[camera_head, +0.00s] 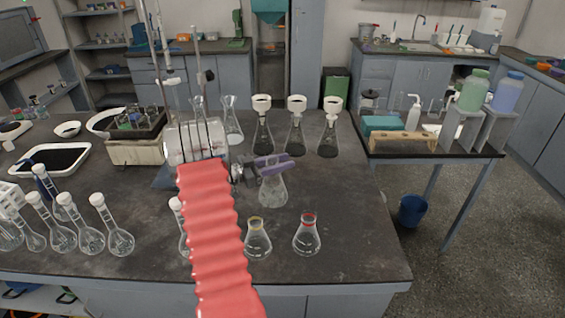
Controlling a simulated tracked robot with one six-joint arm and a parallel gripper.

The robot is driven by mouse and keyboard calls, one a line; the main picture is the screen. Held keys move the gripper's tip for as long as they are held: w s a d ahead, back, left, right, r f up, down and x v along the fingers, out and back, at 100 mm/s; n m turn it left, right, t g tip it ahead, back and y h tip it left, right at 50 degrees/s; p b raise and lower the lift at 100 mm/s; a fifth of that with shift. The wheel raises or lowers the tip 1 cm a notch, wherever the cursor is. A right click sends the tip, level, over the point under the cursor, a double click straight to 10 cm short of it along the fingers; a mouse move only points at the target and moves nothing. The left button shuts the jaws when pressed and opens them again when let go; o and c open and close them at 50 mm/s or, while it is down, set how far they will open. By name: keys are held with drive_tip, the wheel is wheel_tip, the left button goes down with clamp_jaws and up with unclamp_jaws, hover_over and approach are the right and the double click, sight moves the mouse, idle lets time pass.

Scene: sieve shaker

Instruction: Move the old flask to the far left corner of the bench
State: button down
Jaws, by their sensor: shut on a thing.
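My gripper (272,165), at the end of my red-sleeved arm, is right of the bench's middle. It is shut on a cloudy glass flask (273,190), which looks like the old flask. The purple jaws hide the flask's neck. The flask hangs or stands upright; I cannot tell whether its base touches the bench. The dark bench (345,255) runs across the view, and its far left part is crowded. Two clear conical flasks stand in front of the held one, one with a yellow rim (257,240) and one with a red rim (307,237).
Behind stand several flasks with white funnels (295,135) and a clear flask (232,122). A grey device (195,140) is left of my gripper. Further left are a shaker (138,148), a white tray (52,160) and several round flasks (91,238). The bench's right front is clear.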

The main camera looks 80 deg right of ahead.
drive_tip(key=c, duration=1.3)
unclamp_jaws()
drive_tip(key=shift+f, duration=0.1)
drive_tip(key=shift+c, duration=0.2)
